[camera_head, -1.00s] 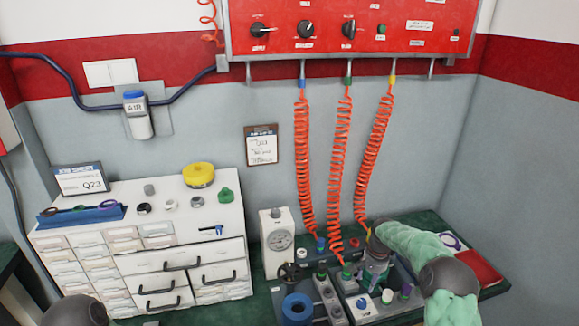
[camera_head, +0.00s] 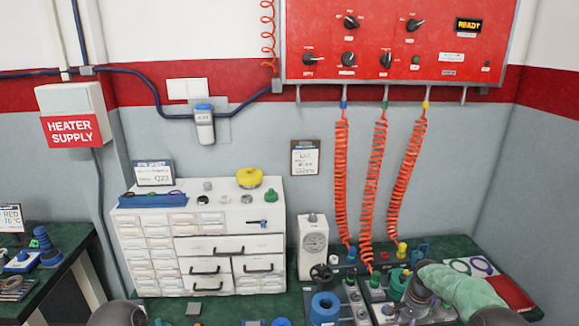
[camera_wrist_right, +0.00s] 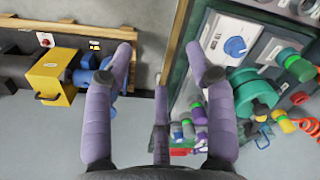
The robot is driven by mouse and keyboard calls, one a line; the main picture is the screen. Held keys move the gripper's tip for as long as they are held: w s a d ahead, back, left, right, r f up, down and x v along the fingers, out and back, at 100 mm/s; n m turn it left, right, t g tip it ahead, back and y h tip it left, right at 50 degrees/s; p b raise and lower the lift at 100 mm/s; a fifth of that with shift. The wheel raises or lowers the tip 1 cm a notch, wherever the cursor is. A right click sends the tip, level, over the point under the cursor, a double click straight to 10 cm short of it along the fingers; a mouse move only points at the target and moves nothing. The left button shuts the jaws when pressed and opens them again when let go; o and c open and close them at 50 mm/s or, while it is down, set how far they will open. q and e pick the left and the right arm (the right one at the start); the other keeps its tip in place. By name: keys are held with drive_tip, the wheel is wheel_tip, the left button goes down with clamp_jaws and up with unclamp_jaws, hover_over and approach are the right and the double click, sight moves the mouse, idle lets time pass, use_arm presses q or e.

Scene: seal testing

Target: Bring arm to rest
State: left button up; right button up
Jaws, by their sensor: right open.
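My right arm in its green sleeve (camera_head: 468,292) comes in at the lower right of the head view. Its gripper (camera_head: 418,296) hangs over the right part of the bench, low in the picture; its fingers are hard to make out there. In the right wrist view the purple-grey fingers of my right gripper (camera_wrist_right: 160,85) stand wide apart with nothing between them. Grey floor and the bench edge show through the gap. My left gripper is not in view; a dark rounded part of mine shows at the bottom left of the head view.
The green bench (camera_head: 450,248) carries fittings, a gauge unit (camera_head: 313,240) and a white drawer cabinet (camera_head: 150,250). Orange coiled hoses (camera_head: 372,190) hang from the red panel (camera_head: 440,35) close to my right arm. A yellow box (camera_wrist_right: 52,77) stands left in the wrist view.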

drive_tip(key=s+a+f+n+y, duration=0.2)
drive_tip(key=s+a+f, duration=0.4)
drive_tip(key=a+f, duration=0.3)
drive_tip(key=s+a+f+n+y, duration=0.1)
drive_tip(key=s+a+f+n, duration=0.1)
drive_tip(key=s+a+f, duration=0.65)
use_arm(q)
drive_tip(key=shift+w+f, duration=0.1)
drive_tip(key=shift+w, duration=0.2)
use_arm(e)
drive_tip(key=s+a+n, duration=0.1)
drive_tip(key=s+a, duration=0.4)
drive_tip(key=s, duration=0.4)
drive_tip(key=s+a+n, duration=0.1)
drive_tip(key=s+a, duration=0.5)
drive_tip(key=s, duration=0.3)
drive_tip(key=shift+s+r+y, duration=0.2)
drive_tip(key=shift+s+y, duration=0.1)
drive_tip(key=shift+s, duration=0.05)
idle(1.3)
